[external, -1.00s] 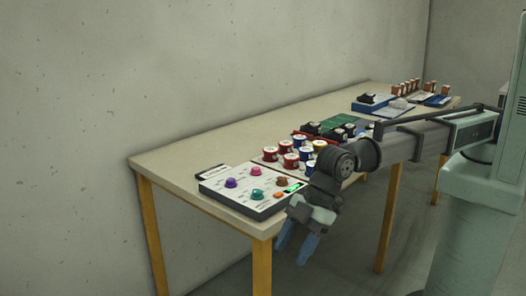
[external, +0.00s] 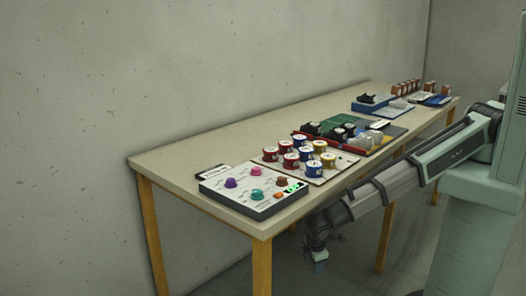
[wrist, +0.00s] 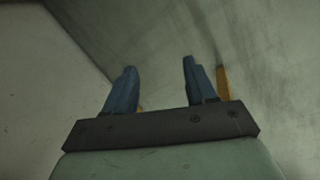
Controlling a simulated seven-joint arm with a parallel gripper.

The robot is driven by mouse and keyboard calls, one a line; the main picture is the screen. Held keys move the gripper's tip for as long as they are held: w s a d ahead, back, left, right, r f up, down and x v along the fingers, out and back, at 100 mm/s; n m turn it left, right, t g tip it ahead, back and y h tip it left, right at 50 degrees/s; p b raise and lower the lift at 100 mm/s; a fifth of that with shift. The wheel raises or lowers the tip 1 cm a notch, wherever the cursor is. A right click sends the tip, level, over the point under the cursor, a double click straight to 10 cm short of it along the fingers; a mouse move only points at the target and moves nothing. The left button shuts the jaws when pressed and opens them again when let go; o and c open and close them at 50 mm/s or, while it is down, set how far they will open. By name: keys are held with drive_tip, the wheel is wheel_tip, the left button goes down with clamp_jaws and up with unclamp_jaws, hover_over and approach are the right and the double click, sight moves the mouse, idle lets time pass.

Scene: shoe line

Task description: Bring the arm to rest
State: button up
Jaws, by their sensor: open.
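My gripper (wrist: 157,85) shows in the wrist view with its two blue fingers apart and nothing between them.
A control panel with coloured knobs (external: 248,205) lies at the table's near end. Several spools (external: 306,153) stand on a board beside it. Farther back are trays (external: 383,107) and small brown-topped items (external: 406,87). Table legs (external: 387,238) stand near my gripper. The wall is behind the table.

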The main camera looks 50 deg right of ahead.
drive_tip(key=d+f+m+g, duration=0.2)
drive_tip(key=d+f+m, duration=0.15)
drive_tip(key=d, duration=1.15)
drive_tip(key=d+f+m+g, duration=0.2)
drive_tip(key=d+f, duration=0.3)
drive_tip(key=d, duration=1)
drive_tip(key=s+d+f+m+g+y, duration=0.1)
drive_tip(key=s+d+m+g+y, duration=0.2)
drive_tip(key=s+d, duration=1.4)
drive_tip(key=d+m+g, duration=0.2)
drive_tip(key=d+m, duration=0.1)
drive_tip(key=shift+s+d+f+m, duration=0.2)
drive_tip(key=shift+s+d+m, duration=0.1)
drive_tip(key=shift+d+m, duration=0.05)
